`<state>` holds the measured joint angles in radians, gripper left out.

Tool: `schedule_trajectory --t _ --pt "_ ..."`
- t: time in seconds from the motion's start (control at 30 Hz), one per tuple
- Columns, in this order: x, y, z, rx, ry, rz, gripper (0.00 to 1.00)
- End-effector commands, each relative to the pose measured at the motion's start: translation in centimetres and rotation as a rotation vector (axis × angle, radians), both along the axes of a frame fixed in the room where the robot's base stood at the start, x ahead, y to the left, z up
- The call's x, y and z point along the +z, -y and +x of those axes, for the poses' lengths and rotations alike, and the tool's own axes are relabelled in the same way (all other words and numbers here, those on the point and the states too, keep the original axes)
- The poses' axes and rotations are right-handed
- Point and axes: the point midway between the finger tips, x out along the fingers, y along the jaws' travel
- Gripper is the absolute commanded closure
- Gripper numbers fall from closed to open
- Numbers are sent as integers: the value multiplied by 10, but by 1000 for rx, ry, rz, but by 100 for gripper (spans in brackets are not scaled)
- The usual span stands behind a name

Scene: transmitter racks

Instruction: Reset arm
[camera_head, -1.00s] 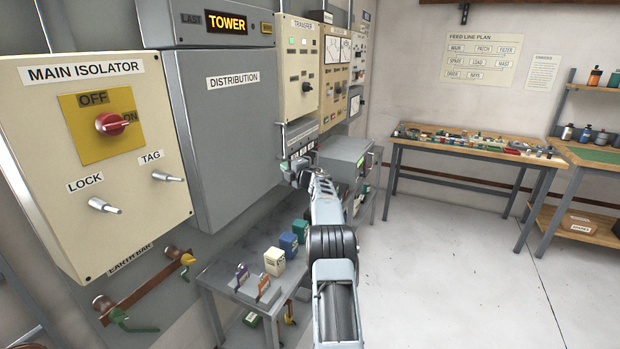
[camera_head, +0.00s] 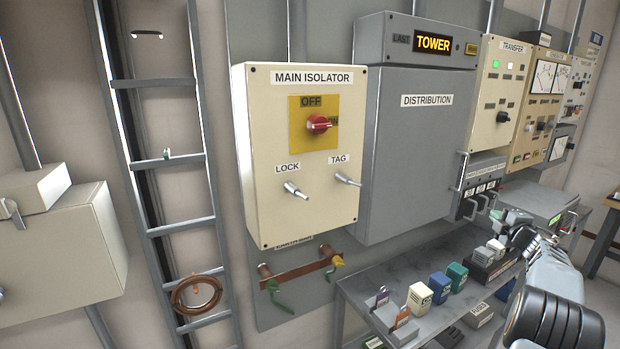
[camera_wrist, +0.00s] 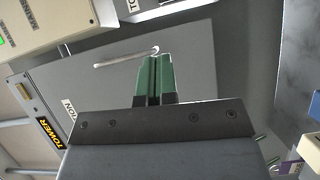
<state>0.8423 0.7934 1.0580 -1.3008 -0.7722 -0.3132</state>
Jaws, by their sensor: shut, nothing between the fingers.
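My gripper (camera_wrist: 154,80) shows in the wrist view with its two green fingers shut together and nothing between them. In that view the grey distribution cabinet (camera_wrist: 100,88) and its thin handle (camera_wrist: 125,59) lie behind the fingers; I cannot tell the gap between them. In the head view my arm reaches in from the lower right, and the gripper end (camera_head: 514,222) is small there, in front of the units right of the distribution cabinet (camera_head: 415,160) and above the bench.
The main isolator box (camera_head: 305,215) has a red knob (camera_head: 318,124) and two levers. A grey bench (camera_head: 365,300) below carries several coloured blocks. A ladder (camera_head: 170,160) stands at left with a coiled cable (camera_head: 196,294). The transfer panel (camera_head: 500,90) is at right.

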Motion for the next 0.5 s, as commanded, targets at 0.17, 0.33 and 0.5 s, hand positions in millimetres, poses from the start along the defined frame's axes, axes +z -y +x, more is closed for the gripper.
schedule_trajectory --t 0.17,0.33,0.5 --pt "-70 41 -36 -423 -98 371 100" --pt "-103 -34 -89 -823 -253 793 100" --pt "-120 -157 -150 -1050 -459 1083 100"
